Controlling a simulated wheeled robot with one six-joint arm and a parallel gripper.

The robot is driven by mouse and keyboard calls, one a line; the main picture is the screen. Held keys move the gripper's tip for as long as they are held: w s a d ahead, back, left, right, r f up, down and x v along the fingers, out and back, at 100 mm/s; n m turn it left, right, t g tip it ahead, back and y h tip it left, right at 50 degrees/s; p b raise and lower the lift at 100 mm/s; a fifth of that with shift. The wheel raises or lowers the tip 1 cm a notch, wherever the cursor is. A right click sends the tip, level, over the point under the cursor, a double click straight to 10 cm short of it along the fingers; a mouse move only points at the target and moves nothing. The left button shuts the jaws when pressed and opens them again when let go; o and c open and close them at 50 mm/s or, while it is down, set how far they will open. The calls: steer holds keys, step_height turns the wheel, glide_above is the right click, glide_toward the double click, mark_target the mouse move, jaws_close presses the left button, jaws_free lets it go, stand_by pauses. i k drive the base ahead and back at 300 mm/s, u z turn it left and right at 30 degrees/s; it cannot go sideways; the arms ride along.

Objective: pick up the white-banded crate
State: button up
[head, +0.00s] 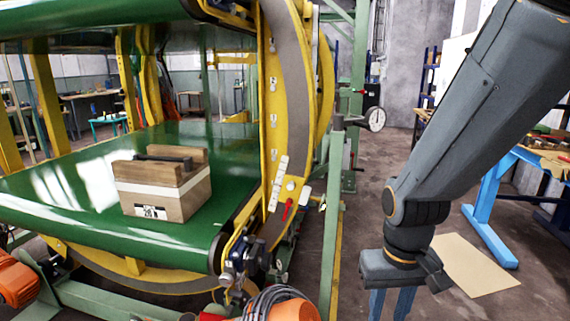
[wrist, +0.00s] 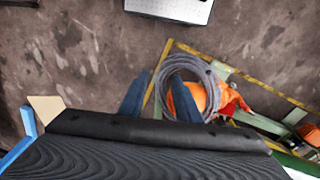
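The white-banded crate (head: 164,190) is a wooden box with a white band around it, a dark bar handle across its top and a "20 N" label at its lower front. It sits upright on the green conveyor belt (head: 75,225) in the left half of the head view. My gripper (head: 391,306) points down at the lower right of the head view, outside the machine and well to the right of the crate. Its two blue fingers are apart with nothing between them. The wrist view shows the fingers (wrist: 160,90) over the floor; the crate is not in that view.
The yellow ring frame (head: 292,110) and a green post (head: 333,230) stand between my gripper and the crate. A dial gauge (head: 376,119) sticks out from the post. A coiled grey cable (wrist: 192,85) lies by an orange part below. A blue-legged workbench (head: 488,215) is at right.

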mark_target(173, 182)
steer(key=z, duration=2.75)
steer(key=k, duration=2.1)
steer(key=u, duration=2.15)
steer(key=i, duration=0.4)
